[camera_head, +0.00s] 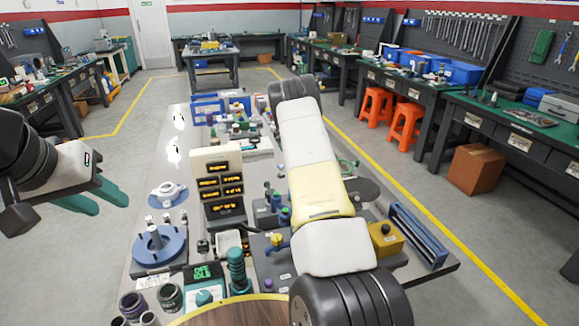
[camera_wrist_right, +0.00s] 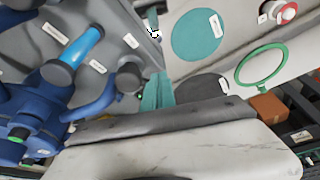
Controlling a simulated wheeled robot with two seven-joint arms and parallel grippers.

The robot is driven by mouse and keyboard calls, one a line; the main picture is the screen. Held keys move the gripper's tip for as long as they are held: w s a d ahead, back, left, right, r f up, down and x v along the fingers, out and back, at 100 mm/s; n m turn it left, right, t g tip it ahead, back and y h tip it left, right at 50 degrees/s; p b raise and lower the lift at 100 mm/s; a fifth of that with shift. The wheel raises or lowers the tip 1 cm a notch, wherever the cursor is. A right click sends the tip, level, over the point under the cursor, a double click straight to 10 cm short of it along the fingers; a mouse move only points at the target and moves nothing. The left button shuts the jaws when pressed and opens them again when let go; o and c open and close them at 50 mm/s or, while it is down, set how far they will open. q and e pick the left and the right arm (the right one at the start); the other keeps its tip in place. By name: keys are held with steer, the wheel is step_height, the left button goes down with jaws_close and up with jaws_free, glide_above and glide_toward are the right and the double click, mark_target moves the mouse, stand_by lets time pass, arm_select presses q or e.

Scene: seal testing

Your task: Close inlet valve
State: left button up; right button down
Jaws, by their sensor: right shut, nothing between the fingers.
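A grey panel (camera_head: 262,268) on the bench carries a small valve with a yellow handle (camera_head: 276,242), partly beside my right arm. I cannot read a label that names the inlet valve. In the right wrist view a blue cylinder with dark ends (camera_wrist_right: 84,47) and blue valve-like parts (camera_wrist_right: 98,106) lie left of my right gripper (camera_wrist_right: 158,92). Its teal fingers are together, with nothing between them; contact with the grey fixture behind is unclear. In the head view my right arm hides it.
The bench (camera_head: 150,212) is crowded with a dark-display panel (camera_head: 219,182), a blue round fixture (camera_head: 158,246), a green stacked cylinder (camera_head: 237,268) and a yellow box (camera_head: 386,240). A green ring (camera_wrist_right: 262,65) lies right of my right gripper. Floor left of the bench is free.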

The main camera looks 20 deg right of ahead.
steer(key=m, duration=0.2)
steer(key=s+d+m+g, duration=0.1)
steer(key=d+m+y, duration=0.1)
steer(key=m, duration=0.1)
steer(key=shift+s+m, duration=0.3)
steer(key=shift+s+d, duration=0.1)
steer(key=shift+s, duration=0.05)
steer(key=shift+s+d, duration=0.1)
steer(key=shift+s, duration=0.05)
stand_by(0.3)
steer(key=v, duration=0.7)
steer(key=shift+w+r, duration=0.3)
steer(key=shift+r, duration=0.05)
